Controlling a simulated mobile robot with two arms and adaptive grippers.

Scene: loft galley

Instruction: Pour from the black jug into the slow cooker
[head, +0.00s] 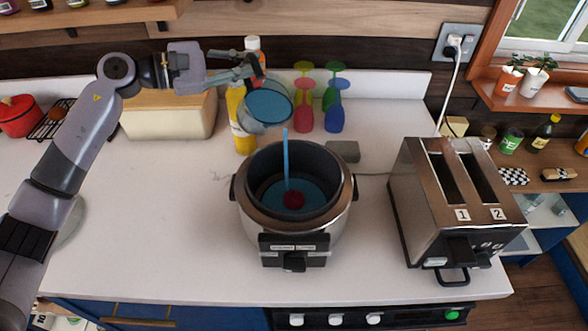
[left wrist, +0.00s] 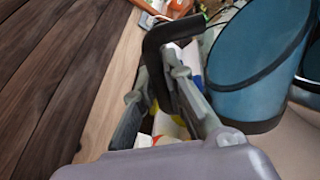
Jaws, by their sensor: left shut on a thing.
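The jug (head: 266,106) is tilted above the back left of the slow cooker (head: 347,205), clear of its rim. A thin blue stream falls from the jug into the cooker's dark pot. Blue liquid covers the pot's bottom, with a round dark red thing in it. In the left wrist view the jug (left wrist: 258,55) looks clear-walled with black bands, blue inside, with a black handle (left wrist: 158,45). My left gripper (head: 246,70) is shut on that handle, behind and above the cooker. My right gripper is not in view.
A steel toaster (head: 455,195) stands right of the cooker. A yellow bottle (head: 240,120), a cream bread bin (head: 168,115) and colored glasses (head: 304,110) stand along the back. The counter (head: 150,240) is clear at front left.

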